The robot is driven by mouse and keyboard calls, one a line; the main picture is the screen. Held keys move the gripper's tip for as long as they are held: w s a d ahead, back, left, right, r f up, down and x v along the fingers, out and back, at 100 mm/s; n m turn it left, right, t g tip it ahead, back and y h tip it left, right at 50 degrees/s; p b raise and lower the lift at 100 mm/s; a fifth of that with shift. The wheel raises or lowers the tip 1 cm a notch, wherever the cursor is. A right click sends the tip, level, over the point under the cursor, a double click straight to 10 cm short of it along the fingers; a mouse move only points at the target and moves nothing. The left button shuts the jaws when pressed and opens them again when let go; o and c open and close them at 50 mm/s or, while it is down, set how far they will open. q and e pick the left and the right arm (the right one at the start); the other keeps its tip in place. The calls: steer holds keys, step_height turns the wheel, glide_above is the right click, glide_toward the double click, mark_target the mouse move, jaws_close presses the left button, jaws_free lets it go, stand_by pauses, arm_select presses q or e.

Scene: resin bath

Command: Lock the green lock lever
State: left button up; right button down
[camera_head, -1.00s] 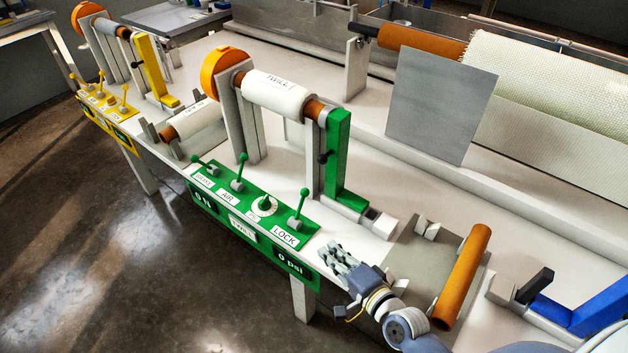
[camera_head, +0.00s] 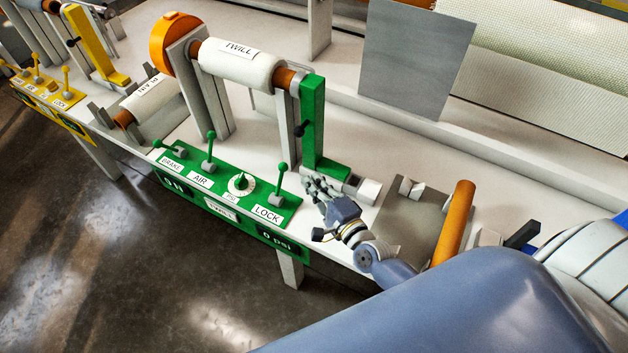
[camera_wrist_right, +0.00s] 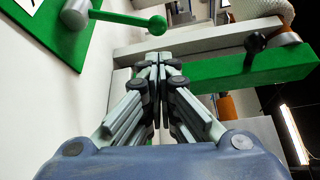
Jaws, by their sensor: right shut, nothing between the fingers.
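The green lock lever (camera_head: 281,180) stands up from the right end of the green control panel (camera_head: 232,187), behind the LOCK label. In the right wrist view the lever (camera_wrist_right: 130,19) shows at the top left, its round green knob above and left of my fingertips. My right gripper (camera_head: 316,187) is shut and empty, just right of the lever and apart from it. In the right wrist view its fingertips (camera_wrist_right: 158,58) are together in the middle. The green upright arm (camera_head: 313,125) of the roll stand rises behind the gripper. My left gripper is not in view.
A white TWILL roll (camera_head: 238,63) hangs on the stand. The brake lever (camera_head: 170,150), air lever (camera_head: 210,148) and psi dial (camera_head: 241,185) sit left of the lock lever. A brown tube (camera_head: 454,222) lies to the right. A grey plate (camera_head: 415,60) stands behind.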

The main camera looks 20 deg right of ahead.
mark_target(280, 182)
steer(key=w, duration=0.5)
steer(key=w+a, duration=0.1)
steer(key=w, duration=0.1)
steer(key=shift+w+f+p, duration=0.15)
steer(key=shift+f+p, duration=0.15)
steer(key=shift+f, duration=0.05)
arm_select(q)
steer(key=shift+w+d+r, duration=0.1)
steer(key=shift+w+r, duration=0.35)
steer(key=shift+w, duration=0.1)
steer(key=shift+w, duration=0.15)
